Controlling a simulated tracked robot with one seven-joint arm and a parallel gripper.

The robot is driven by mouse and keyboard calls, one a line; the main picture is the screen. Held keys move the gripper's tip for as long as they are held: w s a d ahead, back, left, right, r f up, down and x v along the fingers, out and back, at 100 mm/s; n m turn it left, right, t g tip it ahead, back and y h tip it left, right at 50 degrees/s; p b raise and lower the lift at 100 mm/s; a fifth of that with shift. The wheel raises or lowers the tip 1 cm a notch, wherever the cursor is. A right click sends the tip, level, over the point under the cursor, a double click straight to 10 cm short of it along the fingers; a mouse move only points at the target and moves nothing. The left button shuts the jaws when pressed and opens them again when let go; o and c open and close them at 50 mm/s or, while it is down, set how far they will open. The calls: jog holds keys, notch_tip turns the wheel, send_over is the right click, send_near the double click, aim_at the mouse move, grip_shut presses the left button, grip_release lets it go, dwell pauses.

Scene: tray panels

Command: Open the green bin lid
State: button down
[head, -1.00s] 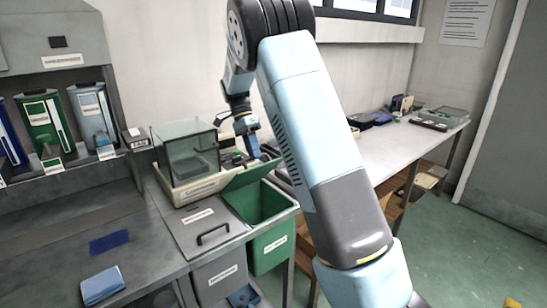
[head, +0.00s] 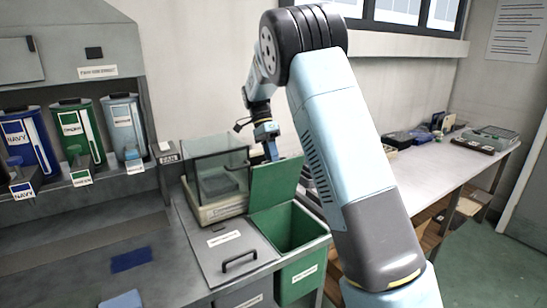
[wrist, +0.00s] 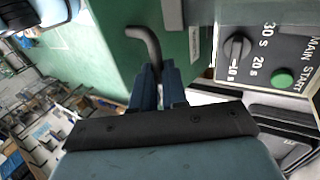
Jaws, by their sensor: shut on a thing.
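The green bin (head: 302,267) stands at the right end of the counter, and its dark inside shows from above. Its green lid (head: 275,186) is raised steeply at the bin's back edge. My gripper (head: 271,151) is at the lid's upper edge. In the wrist view, the narrow jaws of my gripper (wrist: 158,72) are shut on the dark bent lid handle (wrist: 149,42). The green lid (wrist: 110,45) fills the area behind the handle.
A grey lid with a black handle (head: 240,261) lies left of the green bin. A clear-covered device (head: 216,183) stands close behind it. A panel with a knob and green button (wrist: 282,78) is beside the jaws in the wrist view. Navy, green and light-blue dispensers (head: 78,135) stand left.

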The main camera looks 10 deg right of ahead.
jog(key=shift+w+a, duration=0.15)
jog(key=shift+a, duration=0.4)
jog(key=c, duration=1.6)
grip_release()
jog(key=shift+d, duration=0.1)
jog(key=shift+o, duration=0.6)
jog(key=shift+w+f, duration=0.15)
jog(key=o, duration=0.3)
jog(key=shift+d, duration=0.3)
jog(key=v, duration=1.3)
jog(key=shift+w+r, duration=0.15)
jog(key=shift+r, duration=0.2)
